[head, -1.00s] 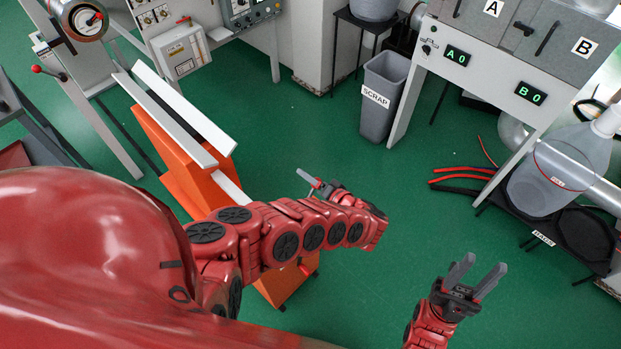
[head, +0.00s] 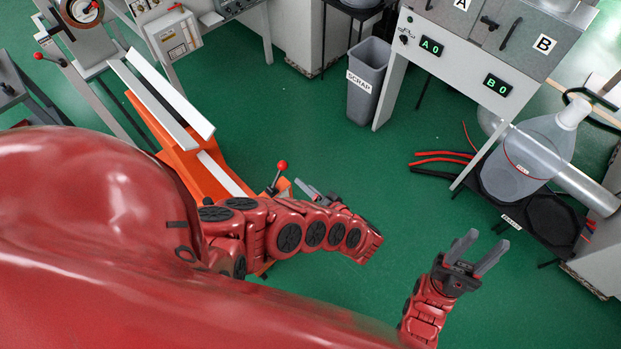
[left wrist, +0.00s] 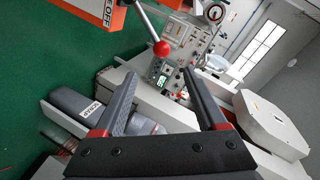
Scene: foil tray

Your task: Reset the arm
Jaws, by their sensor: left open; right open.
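My left arm is bent across the middle of the head view. Its gripper (head: 314,191) points up and left, with grey fingers partly hidden by its own links. In the left wrist view the left gripper (left wrist: 160,90) has two dark fingers spread wide with nothing between them. My right gripper (head: 476,251) is at the lower right of the head view, its two grey fingers apart and empty, pointing up over the green floor. No object is held by either gripper.
An orange stand with white rails (head: 165,100) and a red-knobbed lever (head: 282,165) is close to my left arm. A grey scrap bin (head: 368,85), a machine marked A and B (head: 480,60) and a black rack with a clear jug (head: 530,160) stand beyond. Green floor between is open.

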